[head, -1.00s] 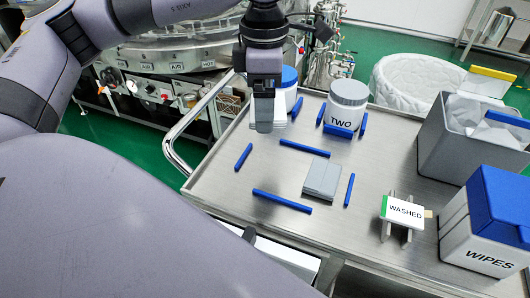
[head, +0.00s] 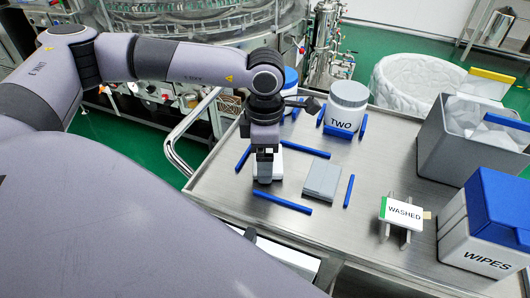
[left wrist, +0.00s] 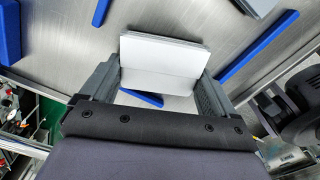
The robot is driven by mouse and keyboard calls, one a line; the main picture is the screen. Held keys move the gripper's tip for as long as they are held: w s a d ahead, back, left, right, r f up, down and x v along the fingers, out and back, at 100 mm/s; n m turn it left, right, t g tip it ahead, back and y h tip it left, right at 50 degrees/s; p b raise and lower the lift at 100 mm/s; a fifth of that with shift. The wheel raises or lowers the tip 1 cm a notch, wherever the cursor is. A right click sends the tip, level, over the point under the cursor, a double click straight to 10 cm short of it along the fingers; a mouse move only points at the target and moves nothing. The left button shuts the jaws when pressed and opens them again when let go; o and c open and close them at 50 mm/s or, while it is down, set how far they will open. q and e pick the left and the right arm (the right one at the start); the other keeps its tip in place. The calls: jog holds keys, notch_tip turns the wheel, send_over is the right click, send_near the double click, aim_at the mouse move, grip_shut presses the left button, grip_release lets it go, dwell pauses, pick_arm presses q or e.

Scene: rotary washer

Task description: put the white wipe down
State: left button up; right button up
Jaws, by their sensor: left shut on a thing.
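The white wipe (left wrist: 162,62) is a folded white pad between the two fingers of my left gripper (left wrist: 160,88) in the left wrist view. In the head view, my left gripper (head: 268,180) points down low over the steel table (head: 390,165), shut on the wipe (head: 279,164), which shows partly behind the fingers. I cannot tell whether the wipe touches the table. The gripper is among blue bars: one on the left (head: 243,158), one behind (head: 305,148), one in front (head: 282,202). A grey folded pad (head: 322,179) lies to its right. My right gripper is not in view.
A white jar marked TWO (head: 347,100) stands behind. A WASHED sign (head: 403,212), a WIPES box (head: 484,235) and a grey bin (head: 450,150) stand on the right. Another blue bar (head: 349,191) lies right of the grey pad. A rail (head: 180,140) borders the left edge.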

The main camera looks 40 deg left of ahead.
pick_arm(q)
jog(key=shift+f, duration=0.2)
jog(key=o, duration=0.7)
jog(key=shift+c, duration=0.2)
jog(key=shift+r, duration=0.15)
notch_tip(320, 180, up, 12)
jog(key=shift+b, duration=0.3)
jog(key=shift+s, duration=0.1)
